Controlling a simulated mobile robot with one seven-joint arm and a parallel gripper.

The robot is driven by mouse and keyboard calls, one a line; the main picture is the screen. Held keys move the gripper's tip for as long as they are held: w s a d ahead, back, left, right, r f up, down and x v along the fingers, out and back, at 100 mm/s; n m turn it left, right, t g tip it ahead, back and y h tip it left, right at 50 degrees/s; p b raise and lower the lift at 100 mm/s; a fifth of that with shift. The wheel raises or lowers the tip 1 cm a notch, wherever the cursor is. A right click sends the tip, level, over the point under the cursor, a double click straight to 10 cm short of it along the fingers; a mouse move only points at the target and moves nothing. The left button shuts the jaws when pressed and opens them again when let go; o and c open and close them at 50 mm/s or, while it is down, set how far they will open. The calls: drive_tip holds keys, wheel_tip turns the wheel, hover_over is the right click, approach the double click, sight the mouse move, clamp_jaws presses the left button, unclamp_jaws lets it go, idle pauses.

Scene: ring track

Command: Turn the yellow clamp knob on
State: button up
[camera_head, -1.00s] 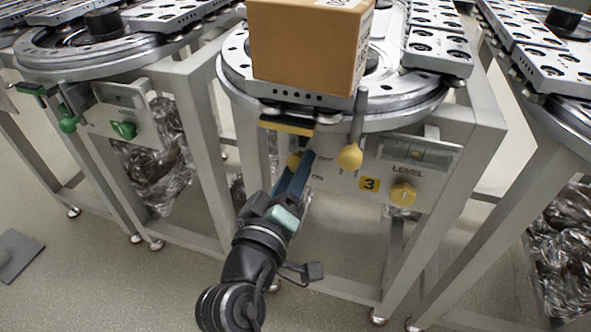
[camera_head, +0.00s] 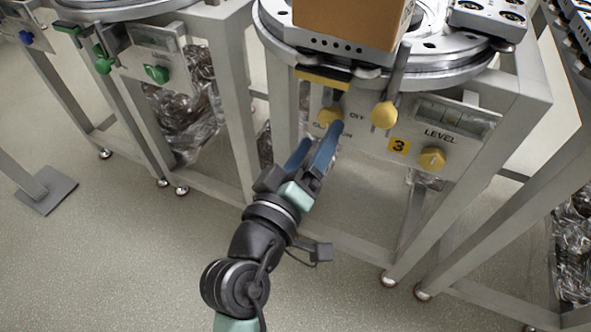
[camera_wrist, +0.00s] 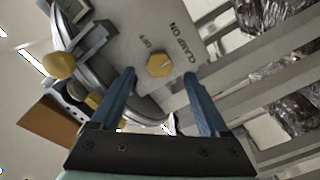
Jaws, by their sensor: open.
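The yellow clamp knob (camera_head: 329,116) is on the grey front panel under the middle ring table, partly covered by my gripper's fingertip in the head view. In the wrist view the clamp knob (camera_wrist: 160,64) shows in full, with "OFF" and "CLAMP ON" lettering around it. My gripper (camera_head: 322,134) is open, its blue fingers pointing at the panel. In the wrist view the knob lies between and beyond the fingertips of my gripper (camera_wrist: 159,72), with nothing held. Whether a finger touches the knob cannot be told.
A yellow ball-ended lever (camera_head: 385,115) hangs right of the clamp knob. Farther right is the yellow level knob (camera_head: 431,158), beside a "3" label. A cardboard box (camera_head: 350,22) sits on the ring. A green knob (camera_head: 157,74) is on the left station. Floor in front is open.

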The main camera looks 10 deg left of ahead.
drive_tip(key=v, duration=0.8)
drive_tip(key=shift+s, duration=0.35)
drive_tip(key=shift+a, duration=0.15)
